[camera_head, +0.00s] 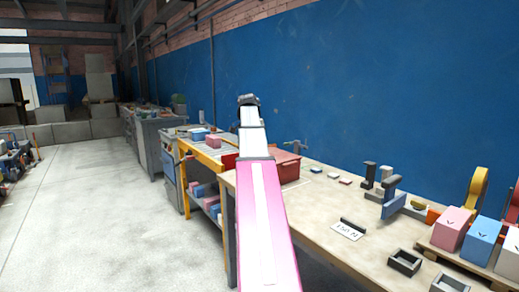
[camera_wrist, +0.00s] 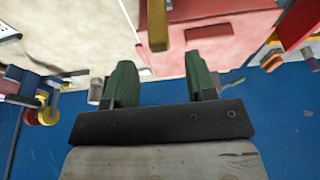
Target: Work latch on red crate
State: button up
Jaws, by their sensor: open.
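The red crate (camera_head: 285,168) sits on the wooden workbench (camera_head: 330,215), partly hidden behind my arm. In the wrist view the crate (camera_wrist: 238,47) fills the upper middle and right. A yellow-brown bar (camera_wrist: 158,28) stands at its left edge and may be the latch; I cannot tell for sure. My gripper (camera_wrist: 160,70) is open, its two green fingers apart and nothing between them. The bar appears beyond the gap between the fingers, and no contact shows. In the head view my arm hides the gripper and the crate's left part.
Blue and pink boxes (camera_head: 453,226) stand on a pallet at the bench's right. A grey and blue fixture (camera_head: 388,195) and small blocks lie between. A yellow-framed table (camera_head: 205,155) adjoins on the left. A blue wall (camera_head: 300,80) rises behind; the floor (camera_head: 100,210) at left is clear.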

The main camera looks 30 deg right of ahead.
jog(key=shift+v, duration=2.05)
